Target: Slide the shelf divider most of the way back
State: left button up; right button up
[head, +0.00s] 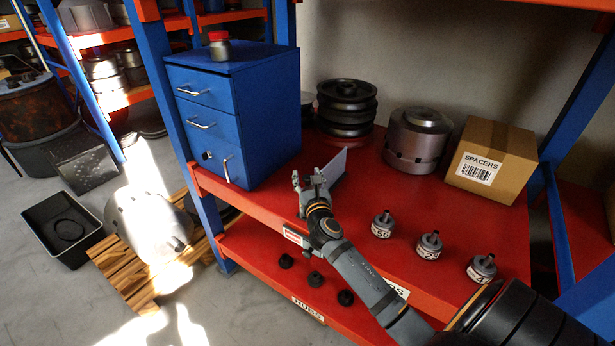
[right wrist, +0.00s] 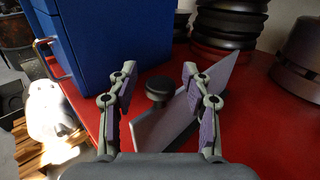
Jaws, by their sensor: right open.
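The shelf divider (head: 337,167) is a thin grey plate standing on the red shelf (head: 365,210), to the right of the blue drawer cabinet. In the right wrist view the divider (right wrist: 172,122) runs diagonally from near lower middle to far upper right. A dark round knob (right wrist: 159,88) shows beside it, between my fingers in the picture. My right gripper (head: 307,178) is open and empty at the divider's near end; its fingers also show in the right wrist view (right wrist: 160,76). The right finger covers part of the plate. I cannot tell whether it touches. My left gripper is out of view.
The blue cabinet (head: 262,110) stands close left of the divider. Dark stacked pulleys (head: 346,108), a grey rotor (head: 417,140) and a SPACERS box (head: 492,160) stand behind and right. Labelled weights (head: 382,225) stand near the front edge. Bare shelf lies between.

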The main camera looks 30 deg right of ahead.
grip_shut()
dwell(0.3)
jog(key=w+a, duration=0.3)
jog(key=w, duration=0.5)
jog(key=shift+w+a, duration=0.25)
jog(key=shift+w, duration=0.1)
jog(key=shift+f, duration=0.15)
